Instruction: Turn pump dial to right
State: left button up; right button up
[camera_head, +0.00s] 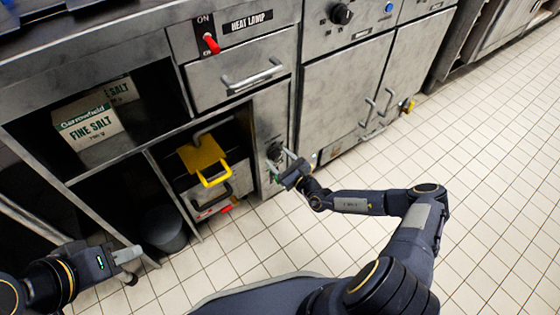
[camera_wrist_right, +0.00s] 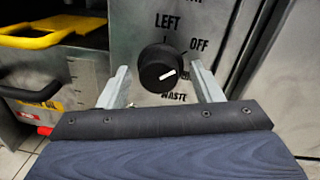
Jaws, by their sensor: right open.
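The pump dial (camera_wrist_right: 162,68) is a round black knob with a white mark on a steel panel. In the right wrist view, LEFT is printed above it, OFF at its upper right and WASTE below; another label is partly hidden. The white mark slants toward the right and slightly up. The dial also shows in the head view (camera_head: 274,150), small and partly covered. My right gripper (camera_wrist_right: 161,78) is open, with one finger on each side of the dial; contact cannot be told. My left gripper (camera_head: 130,254) is low at the left, away from the dial; its jaw opening is unclear.
A yellow-handled fryer part (camera_head: 204,158) sits in the open bay left of the dial. Salt boxes (camera_head: 88,122) stand on a shelf. A heat lamp switch (camera_head: 211,43) and drawer handle (camera_head: 252,76) are above. A dark bin (camera_head: 163,230) stands below. The tiled floor at right is clear.

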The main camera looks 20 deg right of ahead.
jog(key=c, duration=0.9)
jog(key=shift+o, duration=0.2)
jog(key=shift+a, duration=0.1)
